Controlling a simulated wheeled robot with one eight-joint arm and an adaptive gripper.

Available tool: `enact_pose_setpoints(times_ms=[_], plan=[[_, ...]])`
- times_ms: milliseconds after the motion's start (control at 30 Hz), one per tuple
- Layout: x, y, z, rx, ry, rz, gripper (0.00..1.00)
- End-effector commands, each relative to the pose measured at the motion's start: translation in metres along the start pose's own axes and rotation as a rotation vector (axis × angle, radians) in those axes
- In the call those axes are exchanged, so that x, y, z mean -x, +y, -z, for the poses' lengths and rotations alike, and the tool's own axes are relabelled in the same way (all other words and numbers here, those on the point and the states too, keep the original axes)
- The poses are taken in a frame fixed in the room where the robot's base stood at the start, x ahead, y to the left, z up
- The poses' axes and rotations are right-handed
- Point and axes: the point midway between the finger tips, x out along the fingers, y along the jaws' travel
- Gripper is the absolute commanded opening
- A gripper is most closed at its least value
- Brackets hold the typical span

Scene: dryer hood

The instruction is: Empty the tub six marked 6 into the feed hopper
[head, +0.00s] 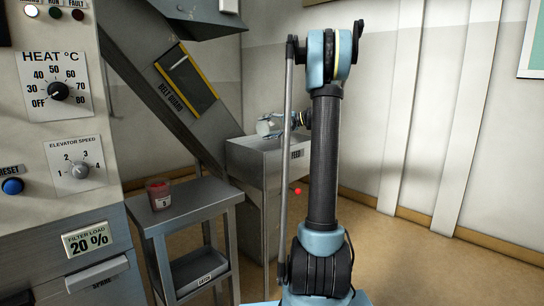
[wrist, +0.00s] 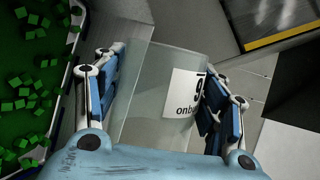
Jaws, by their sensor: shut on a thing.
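My gripper (wrist: 162,90) is shut on a clear tub (wrist: 150,70), with blue finger pads on both sides of it. The tub's white label (wrist: 183,92) shows part of a digit and some letters, cut off by a finger. The tub looks clear, with no pieces visible inside. In the head view the tub (head: 264,127) is small, pale and tilted over the feed hopper (head: 268,143), which is marked FEED. In the wrist view many green cubes (wrist: 30,85) lie to the left of the tub, inside a rimmed opening.
Another tub (head: 158,193) with red contents stands on a grey side table (head: 190,202) at the left. A control panel (head: 65,120) with knobs fills the left edge. A sloping chute (head: 150,95) rises behind the hopper. The floor at the right is clear.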

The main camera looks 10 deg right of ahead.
Motion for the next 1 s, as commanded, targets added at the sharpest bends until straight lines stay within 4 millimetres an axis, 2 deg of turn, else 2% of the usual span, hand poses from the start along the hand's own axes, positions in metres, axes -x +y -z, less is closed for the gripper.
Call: enact_pose_setpoints(times_ms=[200, 400, 900, 1000], plan=[[-0.004, 0.007, -0.005, 0.11, 0.031, -0.035, 0.31], [-0.012, 0.018, -0.021, 0.269, 0.077, -0.084, 0.31], [-0.021, 0.048, -0.021, 0.667, 0.192, -0.206, 0.31], [-0.02, 0.045, -0.024, 0.747, 0.215, -0.231, 0.31]])
